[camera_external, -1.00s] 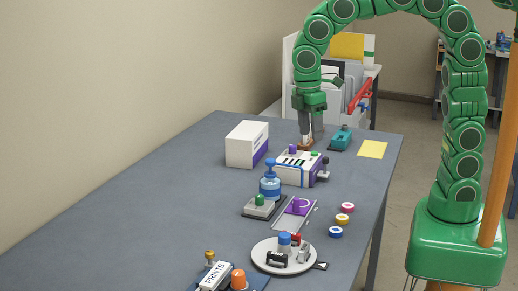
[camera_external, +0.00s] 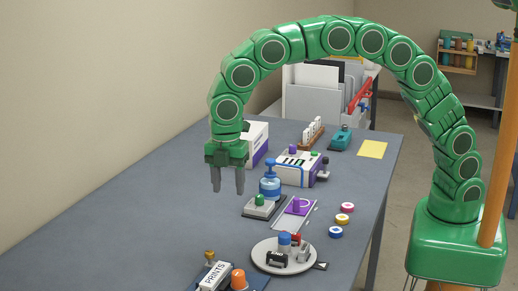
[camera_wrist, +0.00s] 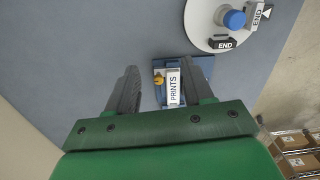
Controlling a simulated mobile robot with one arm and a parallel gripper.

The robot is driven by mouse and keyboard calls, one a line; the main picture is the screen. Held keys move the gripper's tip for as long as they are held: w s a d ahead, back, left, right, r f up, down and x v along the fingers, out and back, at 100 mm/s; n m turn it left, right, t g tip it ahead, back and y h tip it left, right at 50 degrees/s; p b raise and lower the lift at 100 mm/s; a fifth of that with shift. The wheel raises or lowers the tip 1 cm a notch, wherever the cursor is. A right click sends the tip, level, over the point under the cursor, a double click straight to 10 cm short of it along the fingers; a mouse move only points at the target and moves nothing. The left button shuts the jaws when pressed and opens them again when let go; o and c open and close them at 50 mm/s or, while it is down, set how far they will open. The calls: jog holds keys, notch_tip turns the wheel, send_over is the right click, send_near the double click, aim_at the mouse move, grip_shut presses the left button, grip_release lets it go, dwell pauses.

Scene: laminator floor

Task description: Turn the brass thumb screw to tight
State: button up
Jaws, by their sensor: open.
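The brass thumb screw (camera_external: 209,254) stands at the near end of the table, on the blue base (camera_external: 255,279) beside the block labelled PRINTS (camera_external: 215,276). In the wrist view the brass screw (camera_wrist: 158,79) shows at the left of the PRINTS label, between my fingers in the picture. Its setting is too small to read. My gripper (camera_external: 228,190) is open and empty, pointing down above the table, farther back than the screw and apart from it. Both fingers (camera_wrist: 163,90) show in the wrist view.
An orange knob (camera_external: 238,278) is on the same fixture. A round white turntable (camera_external: 262,258) with stamps stands close by. A grey base with a green knob (camera_external: 259,202), a blue-topped bottle (camera_external: 270,183) and the laminator (camera_external: 297,170) are farther back. The left of the table is clear.

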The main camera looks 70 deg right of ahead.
aim_at(209, 252)
jog(key=a+f+n, duration=0.1)
jog(key=a, duration=0.2)
jog(key=a+f+n, duration=0.1)
jog(key=a+f, duration=0.1)
jog(key=a, duration=0.1)
jog(key=w+a+f+n, duration=0.1)
jog(key=a+f, duration=0.1)
jog(key=a, duration=0.2)
jog(key=shift+f, duration=3.75)
grip_shut()
